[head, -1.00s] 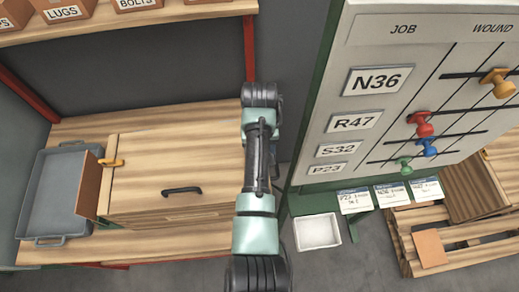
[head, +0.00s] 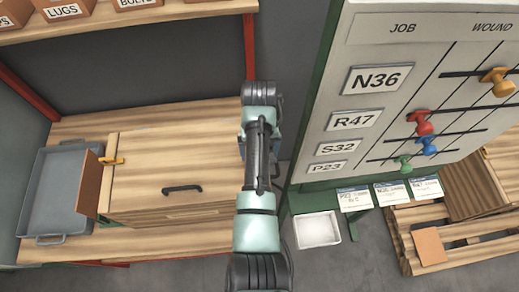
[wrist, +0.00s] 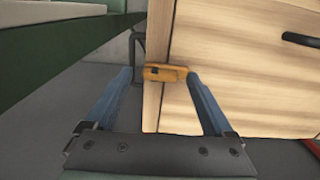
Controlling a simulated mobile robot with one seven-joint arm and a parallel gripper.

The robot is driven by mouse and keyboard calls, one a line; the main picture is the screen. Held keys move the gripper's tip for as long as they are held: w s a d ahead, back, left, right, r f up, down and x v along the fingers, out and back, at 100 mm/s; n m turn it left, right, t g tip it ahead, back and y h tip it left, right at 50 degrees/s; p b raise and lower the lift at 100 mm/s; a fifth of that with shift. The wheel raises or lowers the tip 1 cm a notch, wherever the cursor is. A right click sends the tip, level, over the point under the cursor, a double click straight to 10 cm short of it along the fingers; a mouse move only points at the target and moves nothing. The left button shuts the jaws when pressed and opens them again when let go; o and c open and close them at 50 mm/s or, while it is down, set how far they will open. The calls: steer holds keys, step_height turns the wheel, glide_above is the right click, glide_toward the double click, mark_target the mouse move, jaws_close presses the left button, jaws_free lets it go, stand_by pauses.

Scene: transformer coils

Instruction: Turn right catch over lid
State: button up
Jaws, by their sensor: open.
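The wooden chest lid (head: 165,150) with a black handle (head: 182,189) is down on the bench. An orange catch (head: 111,161) sits at its left edge. In the wrist view, another orange catch (wrist: 165,73) lies across the edge of the wooden lid (wrist: 225,60); part of it reaches onto the wood. My gripper (wrist: 160,76) is open, with its blue fingers on either side of this catch. I cannot tell whether either finger touches it. My arm hides the chest's right edge and this catch in the head view.
A grey tray (head: 58,190) stands left of the chest. A job board (head: 380,40) with coloured pegs rises close right of my arm. A white tray (head: 318,230) and a pallet (head: 455,240) are low on the right. A shelf with labelled boxes runs above.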

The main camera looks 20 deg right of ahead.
steer(key=shift+r, duration=0.1)
step_height(320, 180, up, 13)
steer(key=p, duration=0.2)
steer(key=shift+p, duration=0.4)
stand_by(0.3)
